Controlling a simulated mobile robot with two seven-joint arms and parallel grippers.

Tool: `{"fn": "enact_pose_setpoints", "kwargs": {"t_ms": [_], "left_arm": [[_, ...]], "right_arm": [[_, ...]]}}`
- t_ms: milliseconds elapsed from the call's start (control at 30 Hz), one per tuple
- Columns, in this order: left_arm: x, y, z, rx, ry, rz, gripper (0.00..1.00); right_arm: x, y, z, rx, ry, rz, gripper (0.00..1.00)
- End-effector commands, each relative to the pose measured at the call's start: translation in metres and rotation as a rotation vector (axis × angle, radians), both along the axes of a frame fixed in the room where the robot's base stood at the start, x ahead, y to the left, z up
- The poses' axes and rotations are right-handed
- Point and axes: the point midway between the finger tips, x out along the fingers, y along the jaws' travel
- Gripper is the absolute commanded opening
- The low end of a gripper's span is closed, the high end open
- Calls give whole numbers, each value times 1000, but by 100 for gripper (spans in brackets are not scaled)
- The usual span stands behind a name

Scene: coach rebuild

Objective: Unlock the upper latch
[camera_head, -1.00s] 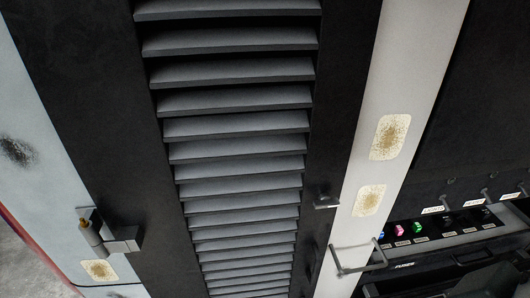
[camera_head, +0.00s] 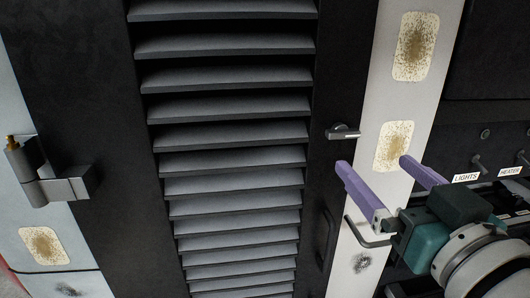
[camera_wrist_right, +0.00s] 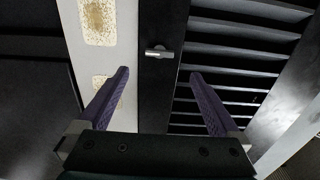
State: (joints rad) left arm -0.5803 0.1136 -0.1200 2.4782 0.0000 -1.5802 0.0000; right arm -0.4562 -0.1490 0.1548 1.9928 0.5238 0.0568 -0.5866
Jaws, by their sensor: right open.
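The upper latch (camera_head: 342,132) is a small grey lever on the dark right-hand frame of the louvred door (camera_head: 225,105). In the right wrist view the latch (camera_wrist_right: 159,52) lies ahead, between and beyond the fingertips. My right gripper (camera_head: 383,167) is open and empty, with purple fingers. In the head view it stands right of and a little below the latch, in front of the white post. The gripper also shows in the right wrist view (camera_wrist_right: 159,72); its fingers do not touch the latch. My left gripper is not in view.
A white post (camera_head: 375,112) with worn yellowish patches stands right of the door. A grey bar handle (camera_head: 362,236) is below the latch. A hinge (camera_head: 50,180) is on the left. A switch panel with labels (camera_head: 466,177) lies at the right.

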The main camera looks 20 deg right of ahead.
Motion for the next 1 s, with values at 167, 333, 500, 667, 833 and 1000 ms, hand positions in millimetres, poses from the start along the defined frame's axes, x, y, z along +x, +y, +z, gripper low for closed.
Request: {"fn": "enact_pose_setpoints", "kwargs": {"t_ms": [167, 333, 500, 667, 833, 1000], "left_arm": [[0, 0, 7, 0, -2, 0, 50], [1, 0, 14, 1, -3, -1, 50], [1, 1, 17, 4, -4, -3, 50], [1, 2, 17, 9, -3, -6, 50], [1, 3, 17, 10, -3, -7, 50], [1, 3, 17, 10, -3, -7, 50]], "right_arm": [[17, -5, 5, -2, -9, -6, 99], [47, -12, 5, -2, -9, -5, 99], [75, -19, 4, -3, -7, -4, 99], [90, -23, 2, -2, -5, -3, 99], [95, -24, 2, -2, -5, -4, 99], [95, -24, 2, -2, -5, -4, 99]]}}
